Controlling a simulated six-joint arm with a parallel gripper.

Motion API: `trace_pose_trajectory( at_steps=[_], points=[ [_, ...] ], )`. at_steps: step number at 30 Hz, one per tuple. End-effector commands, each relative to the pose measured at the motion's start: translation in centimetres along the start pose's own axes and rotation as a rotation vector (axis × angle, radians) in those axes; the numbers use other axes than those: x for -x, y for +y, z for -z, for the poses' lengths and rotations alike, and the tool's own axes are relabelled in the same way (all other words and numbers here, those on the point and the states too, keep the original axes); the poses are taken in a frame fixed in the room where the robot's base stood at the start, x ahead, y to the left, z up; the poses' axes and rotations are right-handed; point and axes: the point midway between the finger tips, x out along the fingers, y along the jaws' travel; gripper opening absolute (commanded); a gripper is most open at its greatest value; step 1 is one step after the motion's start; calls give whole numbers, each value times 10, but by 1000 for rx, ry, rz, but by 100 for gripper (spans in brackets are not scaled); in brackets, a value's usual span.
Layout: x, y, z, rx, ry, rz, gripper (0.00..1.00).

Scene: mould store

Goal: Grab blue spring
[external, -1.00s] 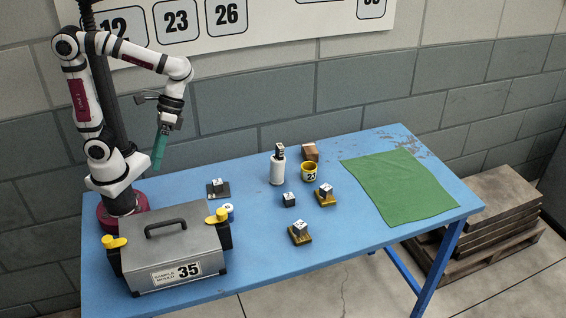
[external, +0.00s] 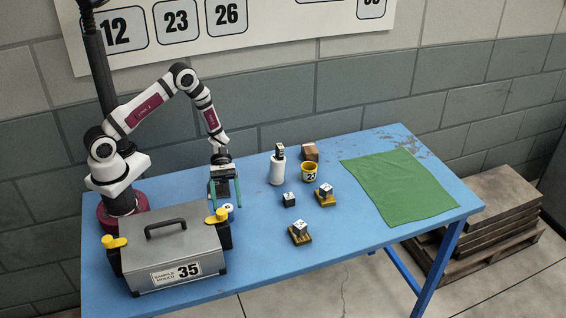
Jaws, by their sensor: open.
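I cannot make out a clear blue spring in the external view. A small white-topped round thing with blue on it (external: 228,208) stands on the table behind the grey case; it is too small to tell what it is. My gripper (external: 227,204) points down close to this round thing, with its teal fingers apart. I cannot tell whether they touch it or stand around it. A dark plate with a block (external: 217,188) is partly hidden behind my gripper.
The grey case with yellow knobs (external: 176,252) stands at the front left. A green cloth (external: 398,187) lies at the right of the blue table (external: 340,262).

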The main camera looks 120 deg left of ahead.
Motion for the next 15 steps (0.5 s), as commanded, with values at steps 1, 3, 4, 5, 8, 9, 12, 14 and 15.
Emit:
trace_pose_trajectory(
  at_steps=[1,3,4,5,8,9,12,14,15],
  points=[
    [-9,-1,-1,0,-1,4,78],
    [-22,-1,-1,1,0,4,78],
    [-29,-2,-2,0,-1,5,78],
    [-35,-2,-2,1,-1,6,78],
    [-52,-2,-2,1,-1,4,78],
    [-56,-2,-2,0,-1,3,78],
    [-60,-1,-2,0,0,1,78],
    [-60,-1,-2,0,0,0,78],
    [-59,-1,-2,0,0,0,78]
  ],
)
